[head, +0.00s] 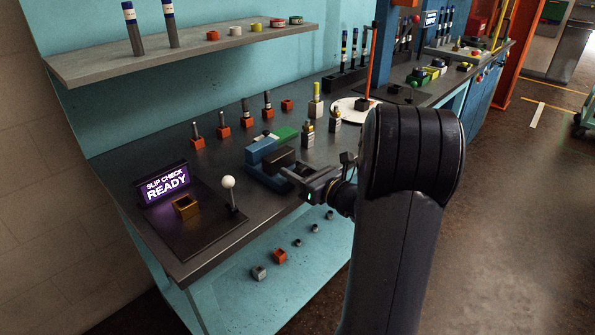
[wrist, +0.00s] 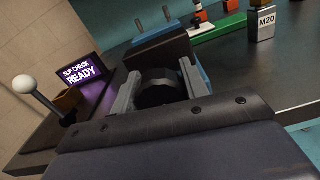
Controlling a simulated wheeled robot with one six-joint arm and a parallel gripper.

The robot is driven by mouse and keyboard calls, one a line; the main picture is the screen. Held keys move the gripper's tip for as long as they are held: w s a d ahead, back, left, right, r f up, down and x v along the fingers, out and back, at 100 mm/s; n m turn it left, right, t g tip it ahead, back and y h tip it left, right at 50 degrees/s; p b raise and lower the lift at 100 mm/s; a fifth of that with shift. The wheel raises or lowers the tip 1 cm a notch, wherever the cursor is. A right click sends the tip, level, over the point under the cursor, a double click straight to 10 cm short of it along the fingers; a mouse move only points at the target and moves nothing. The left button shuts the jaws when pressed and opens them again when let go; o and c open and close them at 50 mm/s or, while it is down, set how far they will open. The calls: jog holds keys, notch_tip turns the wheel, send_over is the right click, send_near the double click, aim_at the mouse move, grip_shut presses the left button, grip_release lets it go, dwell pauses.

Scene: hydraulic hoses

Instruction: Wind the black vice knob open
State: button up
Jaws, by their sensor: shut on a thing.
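The blue vice (head: 258,150) stands on the dark workbench, with a dark jaw block facing me. In the wrist view the black vice knob (wrist: 157,90) is round and sits between my two fingers. My gripper (head: 297,174) reaches in from the right at the front of the vice. In the wrist view my gripper (wrist: 158,92) is shut on the knob, one finger at each side. In the head view the knob is largely hidden by my gripper and cannot be made out clearly. The vice's blue body (wrist: 170,42) shows behind the knob.
Left of the vice are a lit sign (head: 164,184) reading "SLIP CHECK READY", a brass-coloured socket block (head: 186,207) and a white-knobbed lever (head: 229,184). Behind stand several hose fittings in orange blocks (head: 197,142). A block marked M20 (wrist: 264,24) stands right.

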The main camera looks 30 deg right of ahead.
jog(key=shift+f+n+b, duration=0.2)
jog(key=shift+n+b, duration=0.1)
jog(key=shift+b, duration=0.25)
jog(key=shift+c, duration=0.3)
jog(key=shift+f+n+b, duration=0.1)
jog(key=shift+n+b, duration=0.6)
jog(key=shift+b, duration=0.45)
jog(key=shift+n+b, duration=0.8)
jog(key=shift+b, duration=0.2)
jog(key=shift+r+n+b, duration=0.25)
jog(key=shift+n+b, duration=0.25)
jog(key=shift+n, duration=0.1)
jog(key=o, duration=1)
jog(key=shift+c, duration=0.2)
jog(key=shift+r+m+p, duration=0.1)
jog(key=shift+m+p, duration=0.2)
jog(key=shift+p, duration=0.25)
